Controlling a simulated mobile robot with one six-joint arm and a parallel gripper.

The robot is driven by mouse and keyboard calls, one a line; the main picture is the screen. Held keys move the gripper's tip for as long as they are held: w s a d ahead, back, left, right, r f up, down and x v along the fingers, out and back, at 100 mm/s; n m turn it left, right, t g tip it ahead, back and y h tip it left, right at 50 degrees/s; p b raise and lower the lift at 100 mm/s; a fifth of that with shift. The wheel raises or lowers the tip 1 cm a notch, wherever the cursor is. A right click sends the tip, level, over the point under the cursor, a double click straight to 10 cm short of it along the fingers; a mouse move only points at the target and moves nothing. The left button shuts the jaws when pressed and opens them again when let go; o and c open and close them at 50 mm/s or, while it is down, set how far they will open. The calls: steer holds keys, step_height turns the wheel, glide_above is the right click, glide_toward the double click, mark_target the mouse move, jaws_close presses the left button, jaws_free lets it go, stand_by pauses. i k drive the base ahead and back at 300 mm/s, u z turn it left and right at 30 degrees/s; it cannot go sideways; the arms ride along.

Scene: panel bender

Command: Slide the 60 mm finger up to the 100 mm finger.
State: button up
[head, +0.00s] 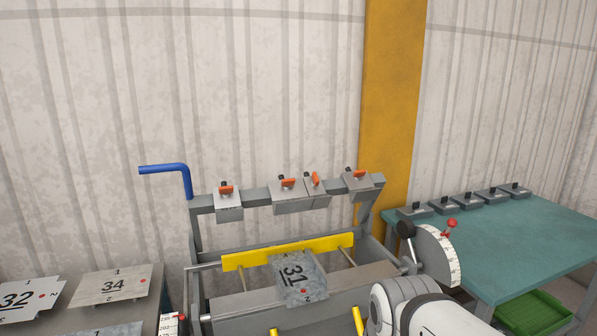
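The panel bender's upper bar (258,196) carries several grey clamping fingers with orange levers. From left to right they are a left finger (229,206), a wide finger (290,197), a narrow finger (317,194) and a right finger (357,184). The narrow finger sits close to the right side of the wide one; I cannot tell whether they touch. Its lever stands more upright than the others. There are clear gaps left of the wide finger and right of the narrow one. No size marks are readable, so I cannot tell which are 60 mm and 100 mm. My gripper is not in view.
A blue handle (165,168) rises at left. Numbered sheets (113,286) lie at left. A teal table (500,240) with several grey blocks stands right. My arm fills the lower right.

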mark_target(322, 200)
steer(key=i, duration=0.85)
steer(key=u, duration=0.05)
